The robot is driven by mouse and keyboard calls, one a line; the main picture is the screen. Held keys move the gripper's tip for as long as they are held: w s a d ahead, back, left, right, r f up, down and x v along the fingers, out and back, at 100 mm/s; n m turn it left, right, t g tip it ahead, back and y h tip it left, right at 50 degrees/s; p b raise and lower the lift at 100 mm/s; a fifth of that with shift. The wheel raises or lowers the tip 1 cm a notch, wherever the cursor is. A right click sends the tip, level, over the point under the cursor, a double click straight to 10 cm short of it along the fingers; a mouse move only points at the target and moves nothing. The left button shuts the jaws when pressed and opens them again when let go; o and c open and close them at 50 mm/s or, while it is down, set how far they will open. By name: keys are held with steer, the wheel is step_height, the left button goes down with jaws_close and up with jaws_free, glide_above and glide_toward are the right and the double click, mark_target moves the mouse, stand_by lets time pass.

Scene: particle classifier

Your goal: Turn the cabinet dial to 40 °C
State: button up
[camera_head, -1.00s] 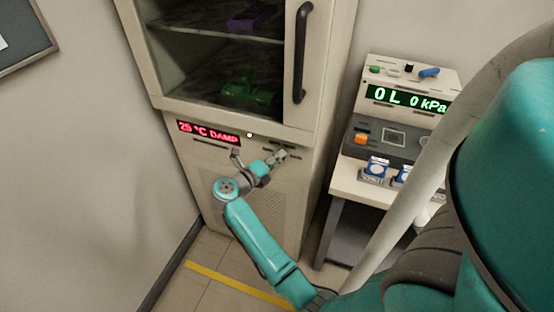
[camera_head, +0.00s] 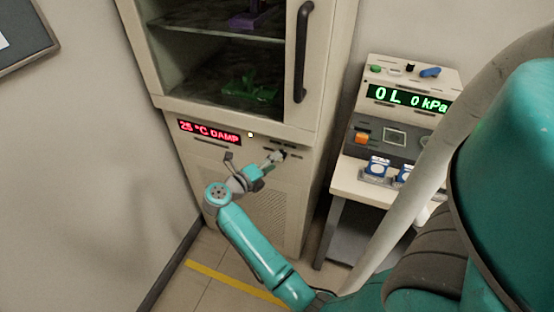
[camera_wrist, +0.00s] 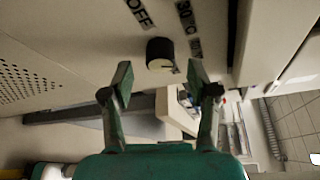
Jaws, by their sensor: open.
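The cabinet (camera_head: 262,212) has a red display (camera_head: 209,132) reading 25 °C DAMP. Its black dial (camera_wrist: 160,54) shows in the wrist view, with the labels OFF (camera_wrist: 140,13) and 30 °C (camera_wrist: 188,17) on the panel beside it. The dial also shows small and dark in the head view (camera_head: 281,154). My gripper (camera_wrist: 162,75) is open, its two fingers on either side of the space just in front of the dial. I see no finger touching the dial. In the head view my gripper (camera_head: 272,158) is at the panel, too small to show its contact.
The cabinet's glass door has a black handle (camera_head: 303,52). Inside are a green item (camera_head: 250,92) and a purple item (camera_head: 262,16). To the right, a pump unit (camera_head: 410,98) shows 0 L 0 kPa above a bench (camera_head: 355,187) with blue-and-white items (camera_head: 377,167).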

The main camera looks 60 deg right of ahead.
steer(key=v, duration=0.9)
steer(key=shift+a, duration=0.1)
steer(key=s+a+r+n+t+y, duration=0.1)
steer(key=s+a+r+n+t, duration=0.2)
steer(key=s+a+n+t, duration=0.7)
steer(key=s+a+r+n+t, duration=0.35)
steer(key=a+n+t, duration=0.35)
steer(key=n+t, duration=0.75)
steer(key=s+a+f+n+g+y, duration=0.2)
steer(key=s+a+n+y, duration=0.4)
steer(key=n, duration=0.3)
steer(key=s+a+f+n+g+y, duration=0.3)
steer(key=s+a+n+y, duration=0.3)
steer(key=s+n+y, duration=0.2)
steer(key=shift+s+a+f+n+y, duration=0.2)
steer(key=shift+n+y, duration=0.1)
steer(key=shift+n, duration=0.55)
